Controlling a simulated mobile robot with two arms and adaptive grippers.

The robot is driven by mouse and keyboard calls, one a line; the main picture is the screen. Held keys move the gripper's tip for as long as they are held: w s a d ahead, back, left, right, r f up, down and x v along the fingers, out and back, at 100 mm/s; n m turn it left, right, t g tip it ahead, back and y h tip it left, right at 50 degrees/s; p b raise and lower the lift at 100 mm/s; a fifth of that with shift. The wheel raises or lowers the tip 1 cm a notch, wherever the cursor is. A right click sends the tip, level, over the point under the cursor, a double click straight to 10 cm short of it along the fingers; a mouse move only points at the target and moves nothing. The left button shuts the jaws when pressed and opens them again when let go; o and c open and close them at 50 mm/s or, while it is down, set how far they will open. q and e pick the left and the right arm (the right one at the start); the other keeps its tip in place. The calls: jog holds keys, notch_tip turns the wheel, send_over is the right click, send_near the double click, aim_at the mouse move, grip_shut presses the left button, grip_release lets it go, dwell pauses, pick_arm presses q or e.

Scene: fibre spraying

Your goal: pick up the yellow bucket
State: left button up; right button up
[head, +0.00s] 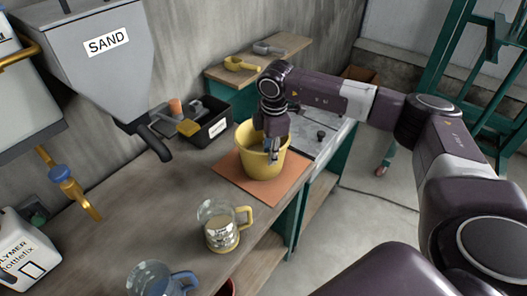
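The yellow bucket (254,166) stands upright on an orange-brown mat (231,178) on the workbench. My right arm comes in from the right, and my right gripper (272,154) points down at the bucket's rim. Its fingers overlap the bucket's upper part and hide some of the rim. I cannot tell whether they are closed on the bucket wall or only beside it. My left gripper is not in view.
A clear jug with a yellow handle (221,238) and a blue-handled jug (158,281) stand in front of the bucket. A black bin (214,130) is behind it. The sand hopper (100,65) hangs at upper left. Bare bench lies left of the mat.

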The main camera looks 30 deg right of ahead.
aim_at(270, 168)
jog(key=shift+w+f, duration=0.1)
jog(key=shift+f, duration=0.25)
notch_tip(270, 168, down, 4)
jog(key=p, duration=0.3)
jog(key=shift+d, duration=0.15)
jog(key=shift+w+f, duration=0.2)
jog(key=shift+f, duration=0.2)
jog(key=shift+r, duration=0.1)
grip_shut()
jog(key=shift+r, duration=0.1)
